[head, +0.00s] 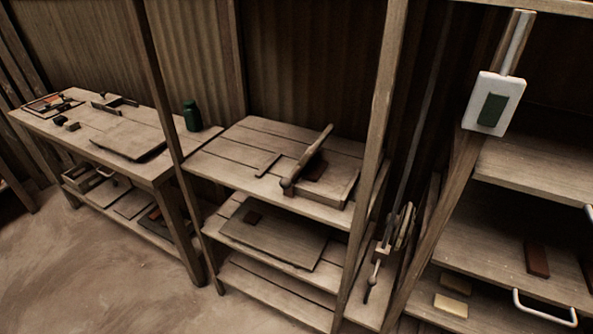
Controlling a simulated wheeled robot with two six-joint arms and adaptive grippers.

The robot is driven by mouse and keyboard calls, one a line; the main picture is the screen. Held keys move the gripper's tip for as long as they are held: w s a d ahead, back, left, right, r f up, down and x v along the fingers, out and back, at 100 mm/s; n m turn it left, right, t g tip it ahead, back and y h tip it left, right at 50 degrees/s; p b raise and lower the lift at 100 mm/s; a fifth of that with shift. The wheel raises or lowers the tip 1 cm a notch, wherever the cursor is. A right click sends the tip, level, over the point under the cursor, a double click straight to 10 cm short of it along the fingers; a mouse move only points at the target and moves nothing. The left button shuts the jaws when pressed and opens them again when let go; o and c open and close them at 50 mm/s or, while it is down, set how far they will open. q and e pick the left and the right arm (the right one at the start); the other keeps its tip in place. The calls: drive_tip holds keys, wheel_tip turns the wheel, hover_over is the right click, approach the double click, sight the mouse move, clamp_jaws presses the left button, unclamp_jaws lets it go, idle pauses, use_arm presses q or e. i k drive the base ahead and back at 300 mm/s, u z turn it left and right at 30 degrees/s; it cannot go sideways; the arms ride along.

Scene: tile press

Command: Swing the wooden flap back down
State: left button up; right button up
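The wooden flap (309,156) is on the top board of the middle shelf. It stands tilted up, its upper end leaning to the right, and I see it nearly edge-on. Its lower end meets a low wooden press base (331,192) at the board's front right. A dark reddish-brown piece (315,171) shows just behind the flap, partly hidden by it. Neither of my grippers is in view.
Shelf posts (376,130) stand close to the right of the press. A workbench (165,165) with tools and a green jar (192,116) is at left. A right-hand shelf (520,170) holds small tiles. The floor (90,265) in front is clear.

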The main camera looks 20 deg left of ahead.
sight(310, 154)
drive_tip(key=k, duration=0.5)
drive_tip(key=z, duration=1.35)
drive_tip(key=i, duration=0.8)
drive_tip(key=u, duration=0.9)
